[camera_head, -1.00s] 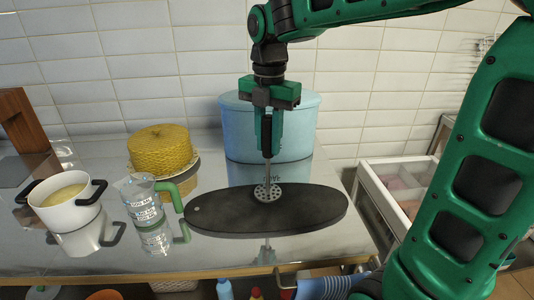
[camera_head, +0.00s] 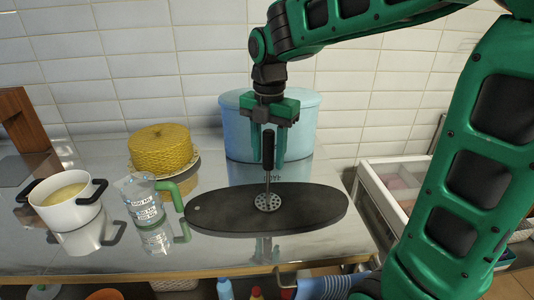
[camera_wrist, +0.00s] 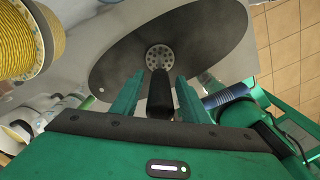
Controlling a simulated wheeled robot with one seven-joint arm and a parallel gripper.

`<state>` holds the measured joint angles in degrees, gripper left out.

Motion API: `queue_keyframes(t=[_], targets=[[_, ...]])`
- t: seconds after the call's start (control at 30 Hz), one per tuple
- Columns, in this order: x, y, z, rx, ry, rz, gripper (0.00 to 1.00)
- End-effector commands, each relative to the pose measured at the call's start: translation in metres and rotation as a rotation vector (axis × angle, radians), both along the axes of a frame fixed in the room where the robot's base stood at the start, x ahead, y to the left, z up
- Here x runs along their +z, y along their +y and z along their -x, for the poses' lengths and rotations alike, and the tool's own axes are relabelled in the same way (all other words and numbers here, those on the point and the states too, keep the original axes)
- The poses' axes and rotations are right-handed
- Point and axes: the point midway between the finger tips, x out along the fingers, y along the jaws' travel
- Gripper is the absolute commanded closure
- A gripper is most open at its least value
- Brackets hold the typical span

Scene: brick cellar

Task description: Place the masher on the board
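The masher (camera_head: 268,150) stands upright on the dark oval board (camera_head: 315,208), with its round perforated head on the surface and its black handle up. My gripper (camera_head: 267,156) is open, with one finger on each side of the handle and gaps showing. The wrist view also shows my gripper (camera_wrist: 156,84) spread around the handle. Nothing is hidden of the masher's head.
A measuring jug (camera_head: 143,201) with a green handle stands left of the board, near a white pot (camera_head: 70,207). A yellow woven cake-like item (camera_head: 164,150) sits behind the jug. A blue tub (camera_head: 238,128) stands behind my gripper. A white drawer unit (camera_head: 378,200) is at the right.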

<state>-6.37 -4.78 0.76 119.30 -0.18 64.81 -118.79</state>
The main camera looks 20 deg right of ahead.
Motion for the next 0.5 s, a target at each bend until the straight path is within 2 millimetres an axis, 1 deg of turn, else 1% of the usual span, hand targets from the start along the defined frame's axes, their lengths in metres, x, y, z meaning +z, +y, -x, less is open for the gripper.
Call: queue_keyframes(t=[0.17, 0.27, 0.5], targets=[[0.006, 0.000, 0.000, -0.001, -0.001, -0.001, 0.59], [0.017, -0.001, -0.001, -0.001, -0.002, 0.000, 0.59], [0.065, -0.001, -0.001, -0.002, -0.004, -0.001, 0.59]])
